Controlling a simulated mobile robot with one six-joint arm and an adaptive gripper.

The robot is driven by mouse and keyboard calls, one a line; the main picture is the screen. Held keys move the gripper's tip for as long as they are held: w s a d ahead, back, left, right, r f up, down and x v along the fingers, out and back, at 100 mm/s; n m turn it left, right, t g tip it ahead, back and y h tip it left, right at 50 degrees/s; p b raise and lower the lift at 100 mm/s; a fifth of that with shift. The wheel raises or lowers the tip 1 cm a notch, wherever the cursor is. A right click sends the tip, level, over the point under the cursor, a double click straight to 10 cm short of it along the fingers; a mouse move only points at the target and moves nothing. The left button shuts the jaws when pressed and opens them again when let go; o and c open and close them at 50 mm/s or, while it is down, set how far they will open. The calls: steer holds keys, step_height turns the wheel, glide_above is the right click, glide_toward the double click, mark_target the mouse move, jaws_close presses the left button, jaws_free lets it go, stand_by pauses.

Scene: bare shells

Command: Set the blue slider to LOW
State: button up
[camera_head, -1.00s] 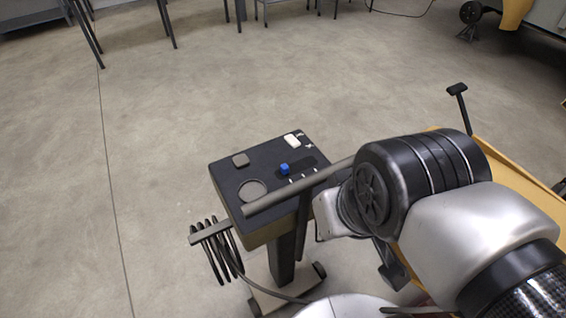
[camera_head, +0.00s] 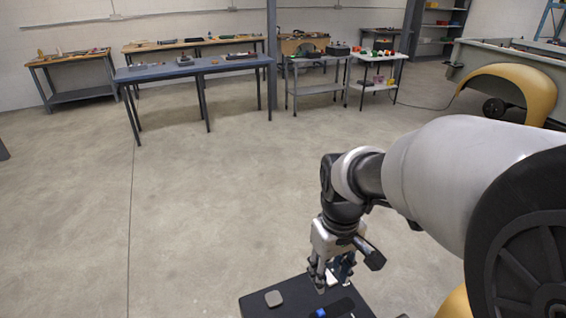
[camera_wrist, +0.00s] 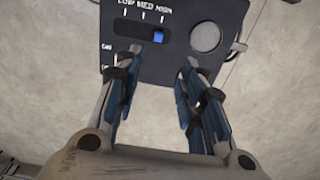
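The blue slider (camera_wrist: 158,36) sits at the HIGH end of its dark slot (camera_wrist: 130,30) in the wrist view, at the right end under the LOW, MED and HIGH labels. Its blue knob also shows at the bottom of the head view (camera_head: 321,313). The dark control panel (camera_wrist: 175,55) carries it. My gripper (camera_wrist: 162,68) is open and empty, its two fingers apart, with the slider beyond the gap between them. In the head view my gripper (camera_head: 333,280) points down over the panel's far side. Contact with the panel cannot be told.
A round disc (camera_wrist: 205,37) is right of the slot in the wrist view. A blue table (camera_head: 190,68) and other benches stand far back. Open concrete floor (camera_head: 210,200) lies between.

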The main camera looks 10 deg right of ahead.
mark_target(320, 311)
steer(key=f+b, duration=0.2)
steer(key=f, duration=0.4)
steer(key=w+f+b, duration=0.1)
steer(key=f+b, duration=0.1)
steer(key=f, duration=0.4)
steer(key=f+b, duration=0.2)
steer(key=f, duration=0.4)
steer(key=shift+w, duration=0.25)
steer(key=shift+c, duration=0.4)
jaws_close()
